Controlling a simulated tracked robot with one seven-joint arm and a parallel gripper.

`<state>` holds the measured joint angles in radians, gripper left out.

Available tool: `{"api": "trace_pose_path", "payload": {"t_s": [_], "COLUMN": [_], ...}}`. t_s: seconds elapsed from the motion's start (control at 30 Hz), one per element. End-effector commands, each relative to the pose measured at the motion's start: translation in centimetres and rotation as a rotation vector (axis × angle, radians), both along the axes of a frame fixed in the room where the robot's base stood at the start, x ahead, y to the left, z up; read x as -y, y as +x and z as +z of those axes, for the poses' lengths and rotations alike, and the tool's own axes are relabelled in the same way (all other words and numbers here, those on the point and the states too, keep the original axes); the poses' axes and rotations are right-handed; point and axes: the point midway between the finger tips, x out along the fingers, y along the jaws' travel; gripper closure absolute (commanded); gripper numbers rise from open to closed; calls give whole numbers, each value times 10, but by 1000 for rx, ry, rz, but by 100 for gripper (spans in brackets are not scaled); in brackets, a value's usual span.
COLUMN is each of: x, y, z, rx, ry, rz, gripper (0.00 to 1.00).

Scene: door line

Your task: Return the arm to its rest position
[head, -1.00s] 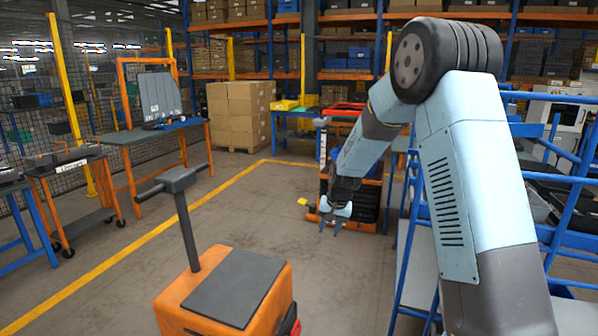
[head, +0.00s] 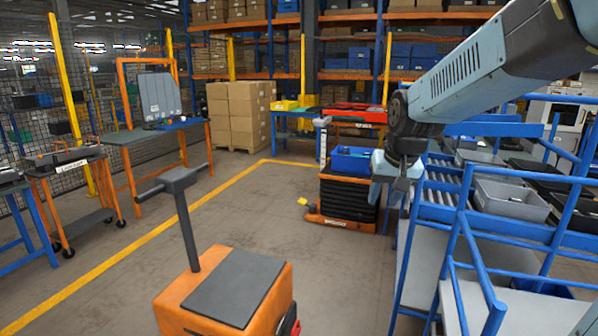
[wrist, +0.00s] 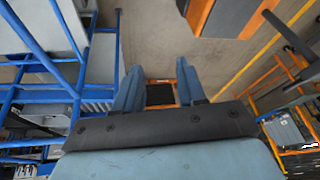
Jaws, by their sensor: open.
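My gripper (head: 391,195) hangs at the end of my arm at the right of the head view, beside the blue-railed rack. It is pointed down, empty, and its two light-blue fingers are apart. In the wrist view the open fingers (wrist: 156,88) show with a gap between them and nothing held. My arm runs from the upper right corner of the head view down to the gripper.
A blue-railed rack (head: 462,222) with grey bins (head: 510,200) stands close to the right of my gripper. A cart with a blue bin (head: 353,160) stands just behind it. An orange pallet truck (head: 225,290) is at the front.

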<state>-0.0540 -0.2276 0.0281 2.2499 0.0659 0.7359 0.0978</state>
Motion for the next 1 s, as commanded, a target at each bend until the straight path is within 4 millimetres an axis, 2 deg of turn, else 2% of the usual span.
{"api": "trace_pose_path", "payload": {"t_s": [0.03, 0.23, 0.6, 0.8, 1.0], "x": [4, 18, 38, 43, 45], "y": [-14, -67, -158, -184, -190], "z": [7, 23, 30, 27, 26], "rx": [13, 45, 98, 112, 113], "ry": [-6, -30, -74, -89, -92], "rz": [2, 12, 28, 32, 34], "gripper": [60, 60, 60, 60, 60]}}
